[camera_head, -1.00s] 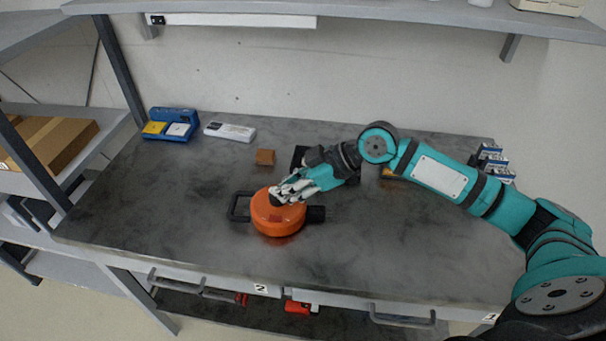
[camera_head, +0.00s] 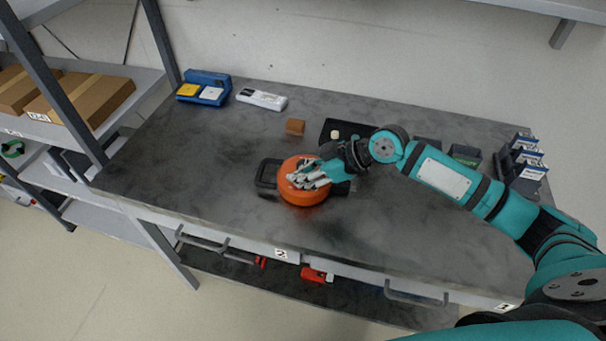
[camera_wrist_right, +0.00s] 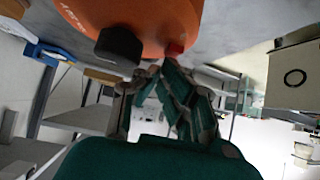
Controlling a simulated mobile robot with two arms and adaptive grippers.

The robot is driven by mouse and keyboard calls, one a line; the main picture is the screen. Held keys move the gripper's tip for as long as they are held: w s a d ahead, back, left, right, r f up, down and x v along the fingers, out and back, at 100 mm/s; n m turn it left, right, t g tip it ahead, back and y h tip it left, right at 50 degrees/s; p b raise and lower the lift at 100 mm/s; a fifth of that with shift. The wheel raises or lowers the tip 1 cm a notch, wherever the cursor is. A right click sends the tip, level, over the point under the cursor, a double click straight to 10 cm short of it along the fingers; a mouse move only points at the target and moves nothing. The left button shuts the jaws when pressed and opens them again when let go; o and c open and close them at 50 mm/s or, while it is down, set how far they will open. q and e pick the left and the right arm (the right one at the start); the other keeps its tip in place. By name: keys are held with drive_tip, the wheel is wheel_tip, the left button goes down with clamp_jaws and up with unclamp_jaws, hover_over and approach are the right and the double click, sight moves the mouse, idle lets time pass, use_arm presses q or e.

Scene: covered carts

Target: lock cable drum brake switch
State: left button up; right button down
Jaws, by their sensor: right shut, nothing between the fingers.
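The orange cable drum (camera_head: 297,198) lies flat on the grey worktop, with a black handle frame (camera_head: 265,176) on its left. My right gripper (camera_head: 306,182) is over the drum's top, fingers shut and empty, hiding part of it. In the wrist view the drum's orange body (camera_wrist_right: 150,14) fills the top, with a black knob (camera_wrist_right: 118,48) and a small red switch (camera_wrist_right: 174,49). The right fingertips (camera_wrist_right: 156,68) are close by the red switch; I cannot tell whether they touch it. My left gripper is not in view.
Several small boxes (camera_head: 522,160) stand at right. The front left of the worktop is clear.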

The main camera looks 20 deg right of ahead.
drive_tip(key=shift+d+f, duration=0.1)
drive_tip(key=shift+f, duration=0.05)
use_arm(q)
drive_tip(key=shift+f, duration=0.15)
use_arm(e)
drive_tip(key=shift+s+d+f, duration=0.15)
drive_tip(key=shift+s+d, duration=0.35)
drive_tip(key=shift+d, duration=0.15)
